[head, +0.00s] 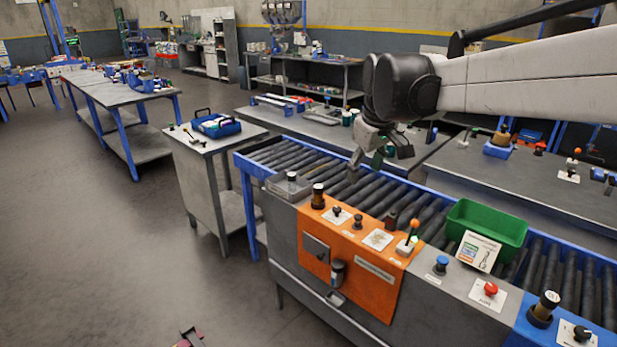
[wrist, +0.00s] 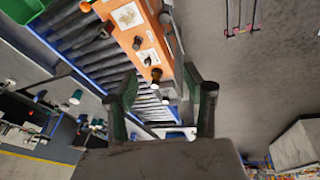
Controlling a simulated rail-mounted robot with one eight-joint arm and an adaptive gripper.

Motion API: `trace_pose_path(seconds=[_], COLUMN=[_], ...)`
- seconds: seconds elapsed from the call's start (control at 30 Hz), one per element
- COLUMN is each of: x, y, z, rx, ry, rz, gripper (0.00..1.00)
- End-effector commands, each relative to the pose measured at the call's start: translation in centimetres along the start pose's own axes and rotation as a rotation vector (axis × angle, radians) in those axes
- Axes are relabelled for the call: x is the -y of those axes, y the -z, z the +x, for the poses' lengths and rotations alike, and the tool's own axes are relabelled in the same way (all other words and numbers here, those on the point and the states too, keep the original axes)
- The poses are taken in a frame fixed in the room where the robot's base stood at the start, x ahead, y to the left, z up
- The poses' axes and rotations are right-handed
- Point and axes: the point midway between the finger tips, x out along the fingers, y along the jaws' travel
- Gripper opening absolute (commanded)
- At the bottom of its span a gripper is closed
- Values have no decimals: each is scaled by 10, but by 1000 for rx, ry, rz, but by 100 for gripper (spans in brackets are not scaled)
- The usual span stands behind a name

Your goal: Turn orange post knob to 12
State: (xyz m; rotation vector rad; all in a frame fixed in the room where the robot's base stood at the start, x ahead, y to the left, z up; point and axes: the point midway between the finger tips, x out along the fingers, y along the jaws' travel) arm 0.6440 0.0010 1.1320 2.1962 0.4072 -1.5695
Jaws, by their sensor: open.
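The orange control panel (head: 345,262) sits at the front of the roller conveyor. Near its left end, a small dark knob (head: 337,211) stands on a white label plate, beside a tall black post with a pale band (head: 318,197). The dial marks are too small to read. In the wrist view the orange panel (wrist: 125,38) runs toward the upper left; the small knob (wrist: 147,61) and the post (wrist: 156,77) show between the fingertips. My gripper (head: 379,161) is open and empty above the rollers, apart from the panel; its spread fingers also show in the wrist view (wrist: 160,73).
An orange-ball lever (head: 412,229) and a green bin (head: 487,226) stand right of the knob. Further right are a blue button (head: 441,264), a red button (head: 490,289) and a blue panel (head: 530,335).

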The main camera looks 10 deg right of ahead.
Motion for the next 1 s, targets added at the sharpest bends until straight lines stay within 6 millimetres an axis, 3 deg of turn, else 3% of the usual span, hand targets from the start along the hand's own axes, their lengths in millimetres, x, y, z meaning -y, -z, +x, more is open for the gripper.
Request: trace_pose_path(seconds=[0.03, 0.2, 0.5, 0.8, 1.0], x=[-9, -32, -66, -89, -96], y=[17, 58, 120, 161, 174], z=[4, 26, 83, 156, 200], rx=[12, 57, 128, 190, 219], ry=[7, 36, 97, 170, 213], rz=[-25, -117, -279, -439, -525], gripper=[47, 47, 47, 47, 47])
